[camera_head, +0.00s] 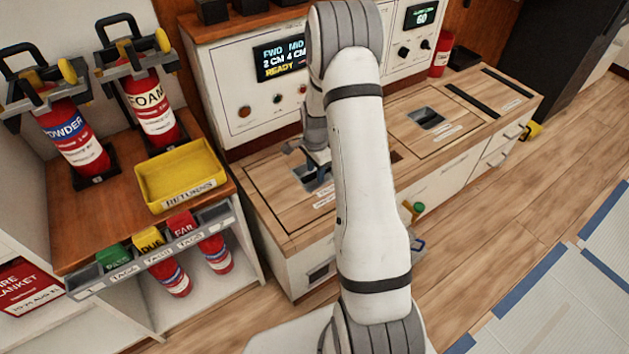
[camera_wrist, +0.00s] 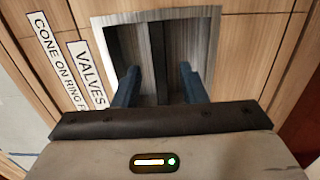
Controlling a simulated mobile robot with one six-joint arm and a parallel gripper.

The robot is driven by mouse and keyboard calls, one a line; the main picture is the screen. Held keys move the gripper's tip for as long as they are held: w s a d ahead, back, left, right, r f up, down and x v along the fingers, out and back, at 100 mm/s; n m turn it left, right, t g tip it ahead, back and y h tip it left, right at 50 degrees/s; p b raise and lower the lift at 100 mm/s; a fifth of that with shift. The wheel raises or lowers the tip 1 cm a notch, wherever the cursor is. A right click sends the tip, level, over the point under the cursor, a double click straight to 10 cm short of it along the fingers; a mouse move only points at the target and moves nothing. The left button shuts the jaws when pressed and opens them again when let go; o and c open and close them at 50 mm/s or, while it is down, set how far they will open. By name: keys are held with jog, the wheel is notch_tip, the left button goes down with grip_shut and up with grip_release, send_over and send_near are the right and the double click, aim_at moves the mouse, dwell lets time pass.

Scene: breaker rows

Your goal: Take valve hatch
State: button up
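The valve hatch (camera_head: 270,182) is a wooden panel in the left part of the counter top, with a recessed metal pull (camera_head: 303,173). In the wrist view its label reads VALVES (camera_wrist: 88,72), beside the metal recess (camera_wrist: 182,45) with a dark upright bar (camera_wrist: 158,62) in it. My gripper (camera_wrist: 160,72) has its two blue fingers apart, one on each side of the bar, at the recess. I cannot tell if the fingers touch it. The hatch looks closed. In the head view my arm partly hides the hatch and my gripper (camera_head: 314,182).
A second hatch (camera_head: 450,128) with a similar recess lies to the right on the counter. The control panel (camera_head: 262,100) with displays and knobs stands behind. A yellow RETURNS tray (camera_head: 170,188) and red extinguishers (camera_head: 75,140) are on the left shelf. Open floor (camera_head: 480,225) lies at right.

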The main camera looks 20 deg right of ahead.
notch_tip(320, 180, down, 2)
jog(key=shift+r, duration=0.1)
grip_shut()
dwell(1.3)
